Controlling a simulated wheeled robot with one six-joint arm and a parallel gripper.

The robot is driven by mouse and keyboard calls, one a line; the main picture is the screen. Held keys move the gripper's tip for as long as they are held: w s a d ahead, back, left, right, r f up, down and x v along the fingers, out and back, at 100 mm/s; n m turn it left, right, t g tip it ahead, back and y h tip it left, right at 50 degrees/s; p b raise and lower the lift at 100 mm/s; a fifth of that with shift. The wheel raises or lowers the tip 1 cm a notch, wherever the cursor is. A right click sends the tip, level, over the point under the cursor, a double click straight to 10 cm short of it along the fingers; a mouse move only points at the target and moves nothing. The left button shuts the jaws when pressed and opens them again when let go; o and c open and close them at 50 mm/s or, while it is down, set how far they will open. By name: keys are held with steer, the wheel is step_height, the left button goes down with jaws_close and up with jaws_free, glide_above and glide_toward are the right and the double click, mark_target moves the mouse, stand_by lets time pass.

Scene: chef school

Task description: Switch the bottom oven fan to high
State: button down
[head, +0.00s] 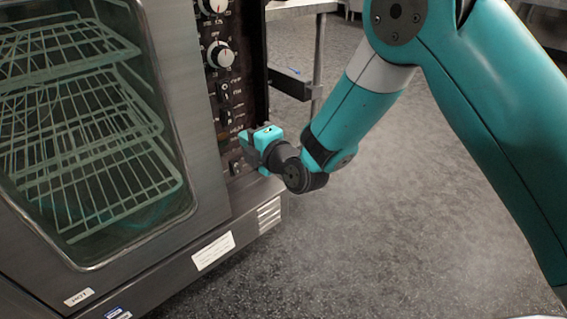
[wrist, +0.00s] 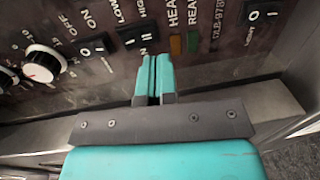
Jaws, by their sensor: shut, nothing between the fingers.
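The oven's dark control panel (head: 232,104) runs down the right side of the glass door in the head view. In the wrist view, a black rocker switch (wrist: 137,33) sits under the labels LOW and HIGH; which side is pressed I cannot tell. An ON/OFF rocker (wrist: 97,45) is to its left. My gripper (head: 246,139) is at the lower part of the panel. In the wrist view my gripper (wrist: 154,58) has its teal fingers together and empty, with the tips just below and right of the LOW/HIGH rocker. Whether they touch the panel is unclear.
White-faced knobs (head: 220,55) sit higher on the panel; one knob (wrist: 42,64) shows at the wrist view's left. An orange light (wrist: 176,45), a green light and a LIGHT rocker (wrist: 264,13) lie to the right. A dark bracket (head: 290,84) juts out beside the panel. Floor to the right is clear.

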steer(key=b+v, duration=0.7)
steer(key=v, duration=0.1)
steer(key=shift+s+d+f, duration=0.2)
steer(key=shift+d+f, duration=0.1)
steer(key=shift+f, duration=0.5)
